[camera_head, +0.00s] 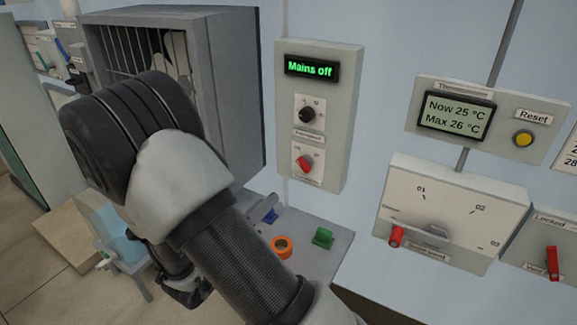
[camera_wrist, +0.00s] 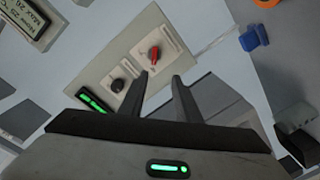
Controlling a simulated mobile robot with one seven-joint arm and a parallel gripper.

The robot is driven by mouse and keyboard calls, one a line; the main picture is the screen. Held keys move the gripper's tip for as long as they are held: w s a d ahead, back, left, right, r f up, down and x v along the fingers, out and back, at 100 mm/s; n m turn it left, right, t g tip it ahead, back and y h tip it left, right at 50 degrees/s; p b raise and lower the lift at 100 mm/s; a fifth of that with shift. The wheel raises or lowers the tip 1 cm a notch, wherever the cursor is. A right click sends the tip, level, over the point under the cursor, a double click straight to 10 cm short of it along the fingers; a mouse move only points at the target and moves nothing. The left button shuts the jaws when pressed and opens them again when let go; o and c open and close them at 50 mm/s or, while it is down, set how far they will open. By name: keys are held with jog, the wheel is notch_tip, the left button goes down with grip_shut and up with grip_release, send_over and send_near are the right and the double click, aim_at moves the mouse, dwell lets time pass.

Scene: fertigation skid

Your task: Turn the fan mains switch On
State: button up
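A pale panel (camera_head: 325,130) on the blue wall carries a lit display (camera_head: 310,68) reading "Mains off". Below it are a black rotary knob (camera_head: 307,115) and, lower down, a red rotary knob (camera_head: 304,162); their small labels are too blurred to read. In the wrist view the red knob (camera_wrist: 154,54) is just beyond my fingertips, with the black knob (camera_wrist: 118,86) to its lower left. My gripper (camera_wrist: 160,78) is open and empty, its two fingers apart, and touches neither knob.
A grey fan housing (camera_head: 235,90) stands left of the panel. Below is a grey shelf (camera_head: 325,262) with an orange ring (camera_head: 282,247), a green block (camera_head: 323,237) and a blue piece (camera_head: 264,212). A thermometer (camera_head: 458,115) and a dial box (camera_head: 455,210) are at right.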

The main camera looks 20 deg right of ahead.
jog(key=p, duration=0.1)
send_near(302, 167)
jog(key=shift+h, duration=0.3)
jog(key=x, duration=0.8)
jog(key=shift+w+f, duration=0.15)
jog(key=shift+w, duration=0.1)
grip_shut()
